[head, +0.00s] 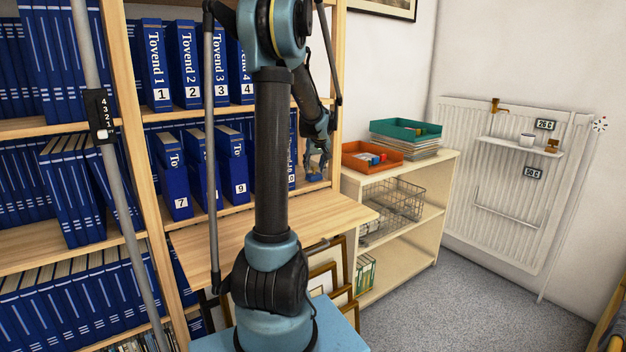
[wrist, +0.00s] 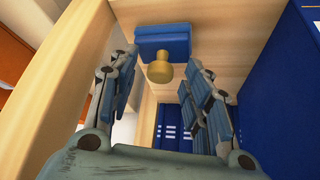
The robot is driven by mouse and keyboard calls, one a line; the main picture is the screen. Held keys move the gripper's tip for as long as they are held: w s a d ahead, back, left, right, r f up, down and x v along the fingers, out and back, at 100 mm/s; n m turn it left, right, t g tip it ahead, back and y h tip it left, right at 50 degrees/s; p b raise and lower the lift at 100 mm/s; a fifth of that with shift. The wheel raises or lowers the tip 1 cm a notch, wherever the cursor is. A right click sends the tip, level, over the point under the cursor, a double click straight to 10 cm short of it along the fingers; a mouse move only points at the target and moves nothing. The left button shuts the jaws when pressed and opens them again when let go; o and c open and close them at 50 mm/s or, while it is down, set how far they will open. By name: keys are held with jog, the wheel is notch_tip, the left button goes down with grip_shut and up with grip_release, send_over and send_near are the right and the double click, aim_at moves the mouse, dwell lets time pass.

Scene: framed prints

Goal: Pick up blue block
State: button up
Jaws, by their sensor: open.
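The blue block (wrist: 165,42) is in the wrist view, just past my fingertips, on a light wooden surface. A brass-coloured round knob (wrist: 159,73) shows at its lower edge; I cannot tell if it is joined to the block. My gripper (wrist: 163,66) is open, with one finger on each side of the knob and nothing held between them. In the head view my gripper (head: 318,160) is at the right end of the bookshelf, over a small blue thing (head: 314,176) that appears to be the block, partly hidden by the fingers.
Blue binders (head: 232,165) stand to the left on the wooden shelf, and a shelf side panel (wrist: 68,70) is close on the left in the wrist view. An orange tray (head: 372,168) and a teal tray (head: 405,130) sit on the low cabinet at right.

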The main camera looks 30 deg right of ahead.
aim_at(315, 168)
jog(key=shift+c, duration=0.4)
grip_shut()
jog(key=shift+s+r, duration=0.25)
jog(key=shift+r, duration=0.15)
notch_tip(315, 168, up, 7)
jog(key=shift+f, duration=0.2)
jog(key=s+d, duration=0.2)
jog(key=s, duration=1.7)
jog(key=shift+s+d+f, duration=0.15)
jog(key=shift+d, duration=0.25)
